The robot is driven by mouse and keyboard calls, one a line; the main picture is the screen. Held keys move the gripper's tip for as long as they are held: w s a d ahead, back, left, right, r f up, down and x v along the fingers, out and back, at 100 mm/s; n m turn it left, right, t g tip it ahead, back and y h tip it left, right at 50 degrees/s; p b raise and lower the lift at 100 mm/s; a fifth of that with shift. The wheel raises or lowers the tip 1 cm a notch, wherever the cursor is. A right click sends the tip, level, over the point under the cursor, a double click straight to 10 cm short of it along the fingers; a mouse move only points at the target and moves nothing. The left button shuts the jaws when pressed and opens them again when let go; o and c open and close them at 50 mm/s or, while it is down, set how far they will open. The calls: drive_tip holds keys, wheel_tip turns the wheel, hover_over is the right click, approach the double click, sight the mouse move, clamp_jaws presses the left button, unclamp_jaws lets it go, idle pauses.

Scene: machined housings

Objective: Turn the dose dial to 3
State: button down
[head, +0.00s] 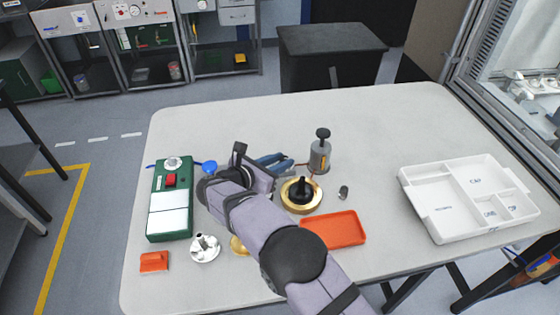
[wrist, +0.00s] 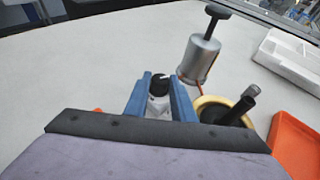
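A black knob (wrist: 159,86) with a small white mark on top, which looks like the dose dial, shows between my fingertips in the wrist view. A pale part shows below it. Its numbers are too small to read, and I cannot make it out in the head view. My gripper (wrist: 160,88) has its two blue fingers apart, one on each side of the knob. Whether they touch it is unclear. In the head view my gripper (head: 284,163) is low over the table's middle, pointing right. A grey cylinder (head: 319,157) with a black T-shaped handle stands beyond the fingertips.
A brass ring piece with a black post (head: 302,194) stands close to my gripper. An orange tray (head: 334,230) lies in front. A green box (head: 171,205) with a red switch is left; a white flanged part (head: 205,248) is near it. A white compartment tray (head: 448,218) is right. The table's back is clear.

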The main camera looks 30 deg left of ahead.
drive_tip(key=shift+d+f+n+y+b, duration=0.15)
drive_tip(key=shift+n+y+b, duration=0.2)
drive_tip(key=shift+b, duration=0.65)
drive_tip(key=shift+f+y+b, duration=0.1)
drive_tip(key=shift+y+b, duration=0.15)
drive_tip(key=shift+b, duration=0.25)
drive_tip(key=n+y+b, duration=0.1)
drive_tip(key=b, duration=0.2)
drive_tip(key=n+y+b, duration=0.1)
drive_tip(key=b, duration=0.2)
drive_tip(key=shift+d+f+n+y, duration=0.1)
drive_tip(key=shift+d+n+y, duration=0.15)
drive_tip(key=shift+n+y, duration=0.15)
drive_tip(key=n+y+b, duration=0.1)
drive_tip(key=b, duration=0.2)
drive_tip(key=shift+d+n+g+y+b, duration=0.1)
drive_tip(key=shift+n+g+y+b, duration=0.2)
drive_tip(key=shift+y+b, duration=0.1)
drive_tip(key=shift+r+n+y+b, duration=0.2)
drive_tip(key=shift+n+y+b, duration=0.35)
drive_tip(key=shift+b, duration=0.4)
drive_tip(key=shift+r+g, duration=0.1)
drive_tip(key=shift+g, duration=0.3)
drive_tip(key=c, duration=1.5)
unclamp_jaws()
